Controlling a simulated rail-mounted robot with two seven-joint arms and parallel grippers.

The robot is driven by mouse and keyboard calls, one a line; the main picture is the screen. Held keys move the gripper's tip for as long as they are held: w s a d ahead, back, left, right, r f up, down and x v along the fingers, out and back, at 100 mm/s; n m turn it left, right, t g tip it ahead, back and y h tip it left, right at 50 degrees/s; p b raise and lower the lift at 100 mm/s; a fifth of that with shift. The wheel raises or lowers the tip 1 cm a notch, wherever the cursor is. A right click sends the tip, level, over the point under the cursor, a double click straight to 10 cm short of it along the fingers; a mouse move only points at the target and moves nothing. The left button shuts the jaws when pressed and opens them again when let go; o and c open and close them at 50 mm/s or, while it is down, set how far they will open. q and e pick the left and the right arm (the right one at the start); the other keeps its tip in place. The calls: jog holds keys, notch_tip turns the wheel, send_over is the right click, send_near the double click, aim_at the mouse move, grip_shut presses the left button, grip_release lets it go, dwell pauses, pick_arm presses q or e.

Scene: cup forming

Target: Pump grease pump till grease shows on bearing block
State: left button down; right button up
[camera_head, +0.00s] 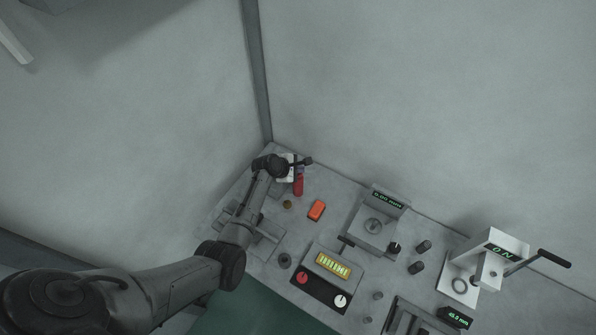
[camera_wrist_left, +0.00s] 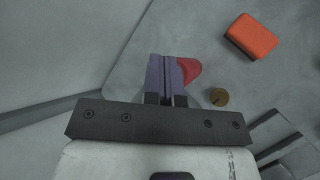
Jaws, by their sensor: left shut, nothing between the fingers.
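My left gripper (camera_head: 298,172) is at the back left of the bench, its closed fingers (camera_wrist_left: 165,82) empty in the left wrist view. A red body (camera_head: 299,187), which looks like the grease pump, stands right by the gripper. Part of this red body (camera_wrist_left: 188,70) shows behind and beside the fingers in the wrist view; whether they touch it I cannot tell. My arm and hand hide part of it. I cannot clearly identify the bearing block; a grey fixture (camera_head: 268,243) lies partly under my forearm. No grease can be made out. My right gripper is out of view.
An orange box (camera_head: 316,210) and a small brass disc (camera_head: 287,204) lie near the gripper. A yellow-display panel (camera_head: 333,265), a gauge block with a dial (camera_head: 374,228) and a lever press (camera_head: 487,262) stand farther right. Walls rise behind the bench.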

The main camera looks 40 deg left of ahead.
pick_arm(q)
jog(key=shift+f+b, duration=0.4)
jog(key=shift+f, duration=0.25)
jog(key=shift+r, duration=0.1)
dwell(0.6)
jog(key=shift+r+p, duration=0.5)
jog(key=shift+p, duration=0.25)
jog(key=shift+s+r+p, duration=0.1)
jog(key=shift+r+p, duration=0.65)
jog(key=shift+p, duration=0.2)
jog(key=shift+r+p, duration=0.3)
jog(key=shift+p, duration=0.05)
notch_tip(320, 180, up, 5)
jog(key=p, duration=0.5)
